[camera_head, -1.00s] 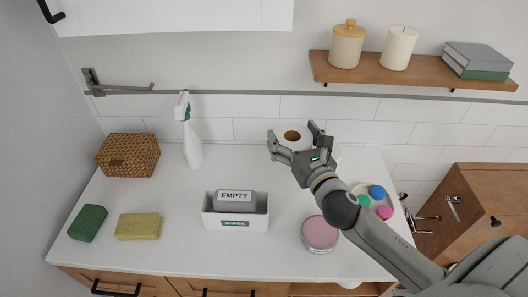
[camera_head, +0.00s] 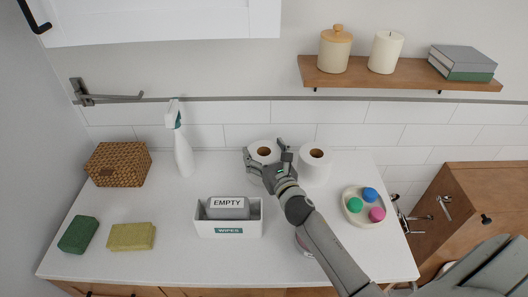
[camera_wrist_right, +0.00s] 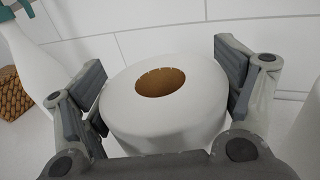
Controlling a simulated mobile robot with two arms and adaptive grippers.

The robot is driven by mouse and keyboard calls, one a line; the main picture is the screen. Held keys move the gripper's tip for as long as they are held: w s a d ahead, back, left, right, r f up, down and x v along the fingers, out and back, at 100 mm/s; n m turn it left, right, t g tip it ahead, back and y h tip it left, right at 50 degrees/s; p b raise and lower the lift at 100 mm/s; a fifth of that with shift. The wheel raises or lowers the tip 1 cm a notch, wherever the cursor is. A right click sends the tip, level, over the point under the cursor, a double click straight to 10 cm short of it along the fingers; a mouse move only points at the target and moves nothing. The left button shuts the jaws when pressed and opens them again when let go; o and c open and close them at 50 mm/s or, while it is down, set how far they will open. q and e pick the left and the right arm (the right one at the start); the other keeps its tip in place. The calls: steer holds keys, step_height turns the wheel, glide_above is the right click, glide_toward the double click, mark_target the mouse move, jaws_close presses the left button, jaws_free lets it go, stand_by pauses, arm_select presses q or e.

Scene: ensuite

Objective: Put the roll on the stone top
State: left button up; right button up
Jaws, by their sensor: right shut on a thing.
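A white toilet roll (camera_head: 262,150) with a brown core is between the fingers of my right gripper (camera_head: 265,153), near the back of the white stone top (camera_head: 160,205). The right wrist view shows the roll (camera_wrist_right: 170,105) upright, with a grey finger pad on each side; my right gripper (camera_wrist_right: 162,85) is shut on it. The roll's underside is hidden, so I cannot tell whether it touches the top. A second white roll (camera_head: 315,167) stands just to the right. My left gripper is not in view.
A spray bottle (camera_head: 181,145) and wicker basket (camera_head: 119,164) stand left. A wipes box (camera_head: 228,222), sponges (camera_head: 132,237) and a dish with coloured caps (camera_head: 352,205) are on the top. A wooden shelf (camera_head: 400,76) hangs above. My arm mostly hides a round tin.

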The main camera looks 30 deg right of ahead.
mark_target(271, 163)
steer(key=shift+f, duration=0.2)
steer(key=o, duration=0.9)
steer(key=shift+r, duration=0.15)
steer(key=shift+s, duration=0.3)
steer(key=s+b, duration=0.1)
steer(key=s, duration=0.6)
steer(key=shift+a+b, duration=0.2)
steer(key=shift+b, duration=0.2)
